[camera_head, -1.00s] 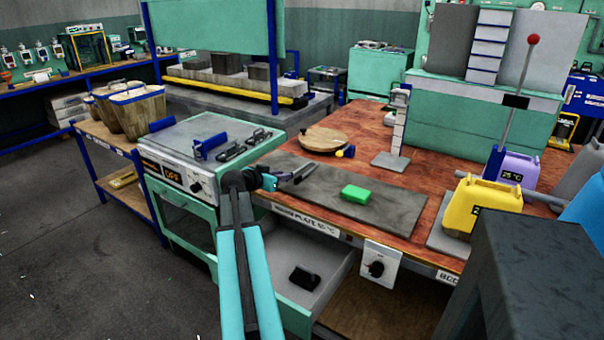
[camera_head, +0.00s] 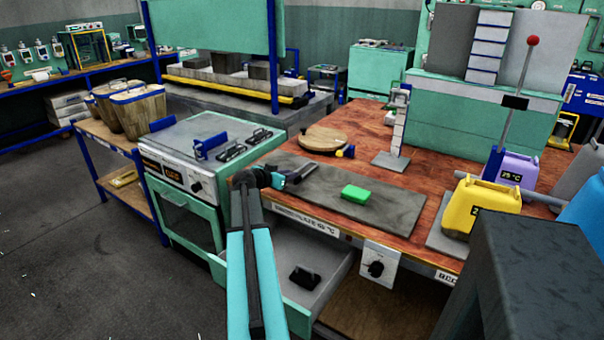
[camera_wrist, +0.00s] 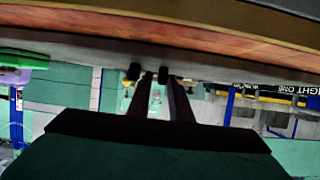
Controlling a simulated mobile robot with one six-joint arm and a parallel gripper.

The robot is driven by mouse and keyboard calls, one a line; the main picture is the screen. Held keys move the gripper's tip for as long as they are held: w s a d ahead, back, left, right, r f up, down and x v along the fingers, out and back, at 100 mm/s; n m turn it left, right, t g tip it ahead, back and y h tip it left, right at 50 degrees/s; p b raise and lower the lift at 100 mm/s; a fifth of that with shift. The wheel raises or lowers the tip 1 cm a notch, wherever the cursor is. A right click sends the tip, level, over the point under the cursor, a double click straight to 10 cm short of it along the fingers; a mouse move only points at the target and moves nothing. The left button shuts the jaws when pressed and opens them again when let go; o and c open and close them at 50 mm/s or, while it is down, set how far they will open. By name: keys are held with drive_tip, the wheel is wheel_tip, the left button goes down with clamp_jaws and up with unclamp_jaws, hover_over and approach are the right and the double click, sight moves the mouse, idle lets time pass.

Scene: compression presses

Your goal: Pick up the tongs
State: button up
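I cannot make out the tongs with certainty in either view. My gripper (camera_head: 304,172) is above the left part of the grey plate (camera_head: 385,208) on the wooden bench. In the wrist view my gripper (camera_wrist: 156,74) shows two dark fingers with a narrow gap between them. I see nothing held in that gap. Two black handle-like pieces (camera_head: 231,153) (camera_head: 259,136) lie on top of the green oven-like unit, left of my gripper. A small yellow and blue item (camera_head: 346,152) sits beside the round wooden board (camera_head: 324,139), behind my gripper.
A green block (camera_head: 355,193) lies on the grey plate, right of my gripper; it also shows in the wrist view (camera_wrist: 22,59). A yellow canister (camera_head: 481,207) and a purple canister (camera_head: 518,170) stand at the right. An open drawer (camera_head: 325,245) juts out below the bench edge.

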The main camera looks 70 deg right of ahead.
clamp_jaws()
drive_tip(key=shift+r, duration=0.2)
drive_tip(key=shift+r, duration=1.2)
drive_tip(key=a+r+b, duration=0.2)
drive_tip(key=a, duration=1.4)
drive_tip(key=shift+r, duration=0.1)
